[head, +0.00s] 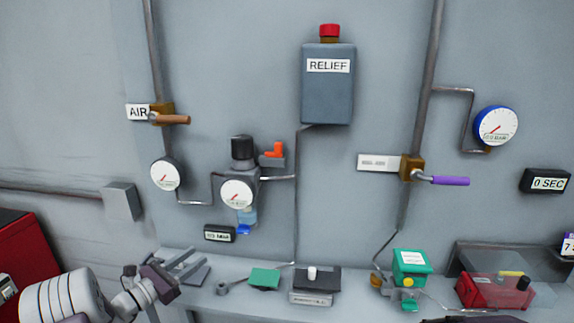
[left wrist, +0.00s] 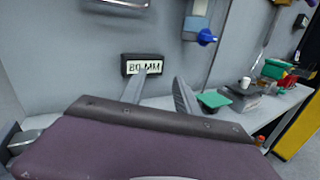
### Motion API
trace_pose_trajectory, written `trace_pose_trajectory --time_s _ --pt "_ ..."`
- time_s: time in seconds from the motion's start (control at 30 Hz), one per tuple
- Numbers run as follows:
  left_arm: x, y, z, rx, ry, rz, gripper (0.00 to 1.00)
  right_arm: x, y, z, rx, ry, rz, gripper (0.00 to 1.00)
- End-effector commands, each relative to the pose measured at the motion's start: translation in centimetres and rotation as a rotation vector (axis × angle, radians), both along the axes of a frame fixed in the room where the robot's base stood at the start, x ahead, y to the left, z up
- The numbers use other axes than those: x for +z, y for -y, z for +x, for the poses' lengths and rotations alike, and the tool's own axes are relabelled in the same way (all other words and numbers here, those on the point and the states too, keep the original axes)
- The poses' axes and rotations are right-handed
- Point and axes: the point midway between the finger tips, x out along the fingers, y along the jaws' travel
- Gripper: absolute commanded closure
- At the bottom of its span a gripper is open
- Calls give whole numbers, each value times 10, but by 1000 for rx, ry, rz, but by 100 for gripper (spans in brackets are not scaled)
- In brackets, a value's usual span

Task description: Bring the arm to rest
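My left gripper (head: 192,266) is in the lower left of the head view, in front of the wall and near the left end of the shelf. In the left wrist view its two fingers (left wrist: 159,92) stand apart with nothing between them, so it is open and empty. It touches no valve or handle that I can see. My right gripper does not show in either view.
The shelf (head: 232,301) carries a green pad (head: 264,279), a grey block with a white knob (head: 314,287), a green box (head: 411,262) and a red box (head: 490,291). Above are an orange-handled AIR valve (head: 165,116), a regulator (head: 242,172), the RELIEF tank (head: 328,90) and a purple-handled valve (head: 432,175).

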Motion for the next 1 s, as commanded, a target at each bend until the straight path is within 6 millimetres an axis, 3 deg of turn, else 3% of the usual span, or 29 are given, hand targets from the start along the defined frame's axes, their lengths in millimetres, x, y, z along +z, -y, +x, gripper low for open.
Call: trace_pose_trajectory --time_s 0.03,0.1,0.17,0.2,0.27,0.3,0.37,0.43,0.5,0.57,0.63,0.73,0.87,1.0 --pt "23 48 0 -108 21 37 62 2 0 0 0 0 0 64" --pt "37 112 -15 -268 14 107 62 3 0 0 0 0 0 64" --pt "40 164 -39 -414 -3 195 62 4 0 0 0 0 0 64" --pt "37 195 -60 -516 -17 268 62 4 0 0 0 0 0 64" --pt "27 235 -100 -674 -36 401 62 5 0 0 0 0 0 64" --pt "17 255 -130 -784 -43 508 62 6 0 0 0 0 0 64" --pt "-5 272 -180 -955 -41 702 62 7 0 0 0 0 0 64" --pt "-35 267 -239 -1166 -4 983 62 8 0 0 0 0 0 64" --pt "-64 236 -280 -1358 77 1289 62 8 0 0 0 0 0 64" --pt "-82 203 -294 -1479 157 1515 62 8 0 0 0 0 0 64" --pt "-97 167 -298 -1583 242 1717 62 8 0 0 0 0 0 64" --pt "-109 137 -291 -1687 362 1898 62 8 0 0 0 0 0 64" --pt "-109 128 -272 -1693 464 2017 62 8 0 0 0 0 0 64" --pt "-108 129 -271 -1695 470 2019 62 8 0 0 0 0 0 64"
